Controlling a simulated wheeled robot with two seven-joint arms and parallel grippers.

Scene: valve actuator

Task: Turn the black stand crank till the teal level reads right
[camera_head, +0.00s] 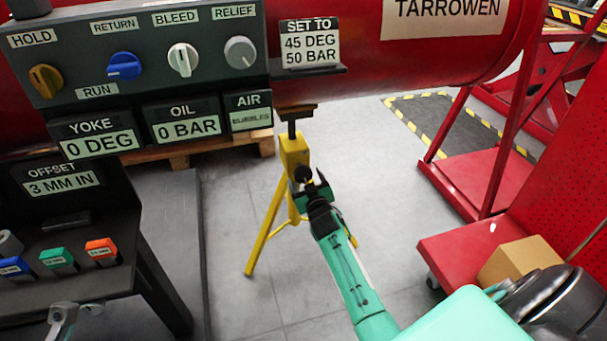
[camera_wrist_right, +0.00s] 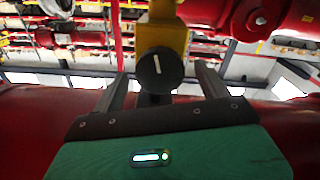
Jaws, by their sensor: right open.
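The black stand crank is a round knob (camera_wrist_right: 155,70) with a white mark, on the front of the yellow stand (camera_head: 293,150). In the head view the knob (camera_head: 303,174) is partly hidden by my right gripper (camera_head: 311,182). In the right wrist view my right gripper (camera_wrist_right: 160,84) is open, its two fingers on either side of the knob; I cannot tell whether they touch it. The knob's white mark stands nearly upright. I cannot make out a teal level clearly in either view.
The red tank (camera_head: 400,50) rests above the stand. The grey panel (camera_head: 150,60) has several knobs and displays; YOKE reads 0 DEG and OIL 0 BAR. A SET TO sign (camera_head: 309,43) reads 45 DEG, 50 BAR. A red cart (camera_head: 450,250) carries a cardboard box (camera_head: 518,258).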

